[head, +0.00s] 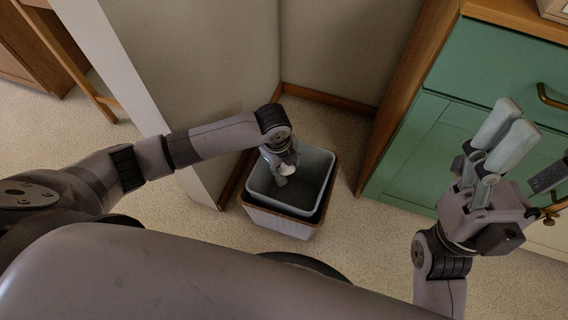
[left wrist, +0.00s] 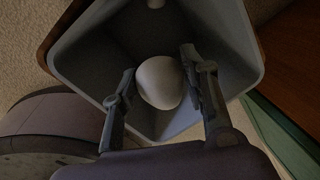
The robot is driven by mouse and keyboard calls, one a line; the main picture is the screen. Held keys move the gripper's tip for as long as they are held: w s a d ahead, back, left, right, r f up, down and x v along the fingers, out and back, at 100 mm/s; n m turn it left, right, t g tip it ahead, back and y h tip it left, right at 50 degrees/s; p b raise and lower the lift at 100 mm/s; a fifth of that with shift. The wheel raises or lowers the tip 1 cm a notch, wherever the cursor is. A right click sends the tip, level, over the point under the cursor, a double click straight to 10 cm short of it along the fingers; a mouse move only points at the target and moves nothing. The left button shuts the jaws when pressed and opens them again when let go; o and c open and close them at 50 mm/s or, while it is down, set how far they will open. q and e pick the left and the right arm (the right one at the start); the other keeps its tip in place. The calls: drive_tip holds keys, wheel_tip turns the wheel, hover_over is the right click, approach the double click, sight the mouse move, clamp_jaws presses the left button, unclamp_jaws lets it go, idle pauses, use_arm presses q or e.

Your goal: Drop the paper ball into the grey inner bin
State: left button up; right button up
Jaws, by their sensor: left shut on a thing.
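The grey inner bin (head: 318,165) stands inside an outer bin with a brown rim (head: 333,190) and pale sides, on the floor by the wall corner. My left gripper (head: 284,170) points down over the bin opening. It is shut on the white paper ball (head: 288,169), which is partly hidden in the head view. In the left wrist view the ball (left wrist: 160,82) sits between the two fingers, with the inner bin's grey wall (left wrist: 228,40) around it. My right gripper (head: 516,124) is raised at the right, its fingers close together and seemingly empty; its opening is unclear.
A green cabinet (head: 405,145) with a wooden top stands right of the bin. A beige wall (head: 205,60) is behind and left of it. Carpet (head: 345,260) is clear in front.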

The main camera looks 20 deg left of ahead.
sight(279, 168)
use_arm(q)
drive_tip(key=shift+f+b, duration=1.1)
drive_tip(key=shift+b, duration=0.15)
drive_tip(key=o, duration=0.8)
drive_tip(key=shift+r, duration=0.1)
drive_tip(key=r, duration=0.4)
drive_tip(key=s+r, duration=0.1)
drive_tip(key=r, duration=0.6)
drive_tip(key=shift+s+a+r, duration=0.3)
drive_tip(key=shift+a+r, duration=0.1)
